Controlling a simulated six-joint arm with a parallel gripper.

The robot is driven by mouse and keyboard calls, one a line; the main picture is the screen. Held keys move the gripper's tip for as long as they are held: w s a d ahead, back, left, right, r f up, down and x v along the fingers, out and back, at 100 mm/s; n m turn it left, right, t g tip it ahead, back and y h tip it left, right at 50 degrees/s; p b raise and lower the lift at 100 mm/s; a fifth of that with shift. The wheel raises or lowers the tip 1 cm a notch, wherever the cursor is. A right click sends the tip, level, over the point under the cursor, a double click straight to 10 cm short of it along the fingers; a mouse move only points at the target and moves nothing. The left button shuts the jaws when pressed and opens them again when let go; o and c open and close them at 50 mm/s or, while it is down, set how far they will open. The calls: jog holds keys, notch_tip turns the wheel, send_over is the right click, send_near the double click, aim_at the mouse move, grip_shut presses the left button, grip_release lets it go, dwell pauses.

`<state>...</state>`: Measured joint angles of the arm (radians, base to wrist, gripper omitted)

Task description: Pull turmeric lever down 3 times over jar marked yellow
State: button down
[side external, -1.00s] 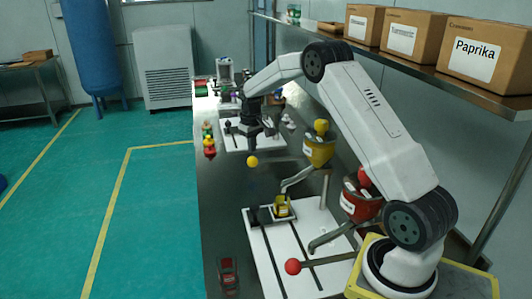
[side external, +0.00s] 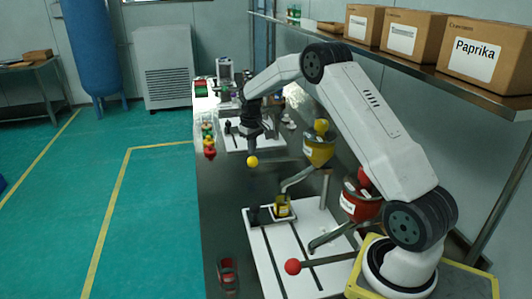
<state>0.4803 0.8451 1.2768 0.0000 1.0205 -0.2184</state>
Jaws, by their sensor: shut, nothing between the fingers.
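A yellow hopper (side external: 319,152) stands on a post at the middle right, with a metal spout (side external: 297,179) slanting down to the left. The yellow ball (side external: 252,161) of its lever sticks out left of it; the lever's rod is hard to make out. A small jar with yellow marking (side external: 283,208) stands upright on the white board, below the spout's end. My gripper (side external: 252,146) points down just above the yellow ball. It is shut and empty; whether it touches the ball I cannot tell.
A red hopper (side external: 360,205) and its red-ball lever (side external: 292,267) are nearer the camera. A red-topped jar (side external: 227,272) stands at the table's near left. A white slotted board (side external: 265,238) lies beneath the hoppers. Boxes, one labelled Paprika (side external: 485,55), sit on the shelf.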

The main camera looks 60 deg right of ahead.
aim_at(252, 162)
jog(key=shift+f, duration=0.65)
jog(key=shift+f, duration=2.45)
jog(key=shift+r, duration=4.8)
